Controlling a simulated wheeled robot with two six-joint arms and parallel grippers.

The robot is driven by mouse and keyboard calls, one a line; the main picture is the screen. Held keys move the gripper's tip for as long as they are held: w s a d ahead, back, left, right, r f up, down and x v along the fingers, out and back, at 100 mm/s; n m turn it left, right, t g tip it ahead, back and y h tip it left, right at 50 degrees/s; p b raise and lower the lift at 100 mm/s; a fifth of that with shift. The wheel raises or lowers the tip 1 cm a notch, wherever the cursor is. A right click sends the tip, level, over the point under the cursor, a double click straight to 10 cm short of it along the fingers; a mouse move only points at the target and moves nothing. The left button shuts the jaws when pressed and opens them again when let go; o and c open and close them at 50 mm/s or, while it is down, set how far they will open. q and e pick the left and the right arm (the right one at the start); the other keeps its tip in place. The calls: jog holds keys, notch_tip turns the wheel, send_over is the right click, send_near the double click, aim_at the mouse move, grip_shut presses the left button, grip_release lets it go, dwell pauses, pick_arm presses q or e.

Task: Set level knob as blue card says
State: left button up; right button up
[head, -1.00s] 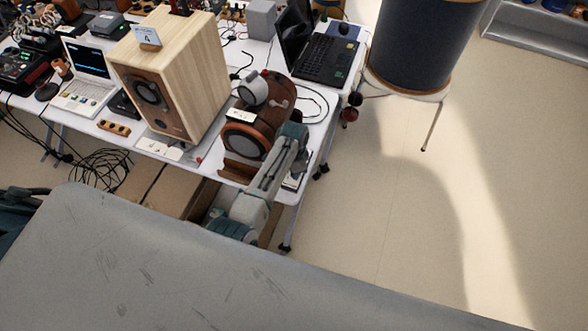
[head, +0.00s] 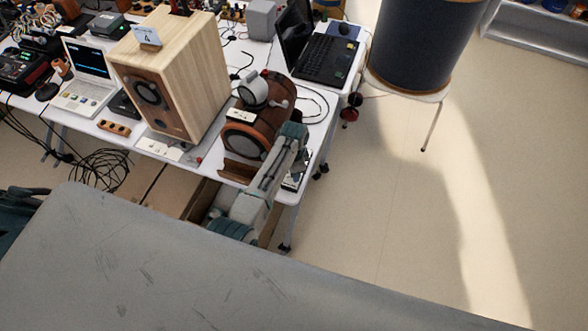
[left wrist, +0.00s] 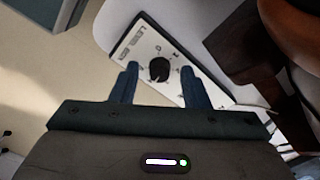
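A small card with blue print (head: 146,37) stands on top of the wooden speaker (head: 175,75); its large mark looks like a 4. A white panel (left wrist: 143,47) with a round black knob (left wrist: 159,69) and a printed scale around it shows in the left wrist view. In the head view the panel (head: 296,184) lies at the table's front right corner, partly behind my arm. My left gripper (left wrist: 158,80) is open, its fingers apart on either side of the knob in the picture. Contact and the knob's setting are unclear. My right gripper is not in view.
A brown wooden cylindrical device (head: 240,140) stands close left of my arm. A black laptop (head: 325,60) is behind, and a white laptop (head: 88,75) is at left.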

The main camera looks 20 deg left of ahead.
pick_arm(q)
notch_tip(320, 180, up, 11)
jog(key=b, duration=0.2)
jog(key=shift+b, duration=0.3)
jog(key=shift+f, duration=0.15)
dwell(0.4)
